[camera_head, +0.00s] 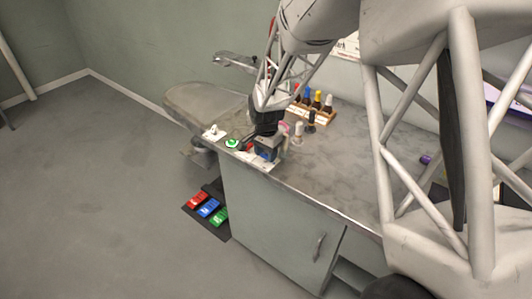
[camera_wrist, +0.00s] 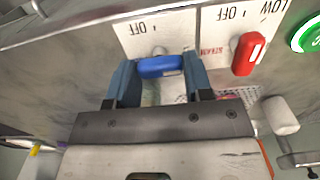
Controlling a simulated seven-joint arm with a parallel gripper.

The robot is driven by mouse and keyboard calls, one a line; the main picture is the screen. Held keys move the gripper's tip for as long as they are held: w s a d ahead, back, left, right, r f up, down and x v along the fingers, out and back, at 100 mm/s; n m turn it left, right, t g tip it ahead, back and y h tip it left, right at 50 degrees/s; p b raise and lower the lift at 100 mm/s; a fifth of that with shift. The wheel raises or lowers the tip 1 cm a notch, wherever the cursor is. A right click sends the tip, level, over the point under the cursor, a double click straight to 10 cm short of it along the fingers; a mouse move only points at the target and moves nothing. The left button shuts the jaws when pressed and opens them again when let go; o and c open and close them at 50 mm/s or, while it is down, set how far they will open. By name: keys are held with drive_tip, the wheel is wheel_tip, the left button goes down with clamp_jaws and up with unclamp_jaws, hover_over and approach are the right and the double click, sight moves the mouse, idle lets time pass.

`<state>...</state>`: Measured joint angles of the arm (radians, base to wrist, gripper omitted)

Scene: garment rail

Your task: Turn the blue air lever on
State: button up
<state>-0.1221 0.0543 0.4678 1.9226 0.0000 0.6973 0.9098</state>
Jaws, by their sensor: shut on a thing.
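The blue air lever (camera_wrist: 160,66) shows in the wrist view, lying crosswise just below an OFF mark on its white plate (camera_wrist: 137,43). My gripper (camera_wrist: 159,75) has one finger on each side of the lever and is shut on it. The lever's lower edge and pivot are partly hidden. In the head view my gripper (camera_head: 267,147) is down at the worktop's front left edge, and I cannot make out the lever there.
A red steam lever (camera_wrist: 248,54) and a lit green button (camera_wrist: 307,38) sit to the right in the wrist view. In the head view, bottles in a wooden rack (camera_head: 322,113) stand behind my gripper. Red, blue and green pedals (camera_head: 208,208) lie on the floor.

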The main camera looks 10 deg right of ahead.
sight(266, 154)
idle(0.4)
drive_tip(key=o, duration=0.9)
drive_tip(key=shift+r, duration=0.2)
drive_tip(key=shift+r, duration=3.75)
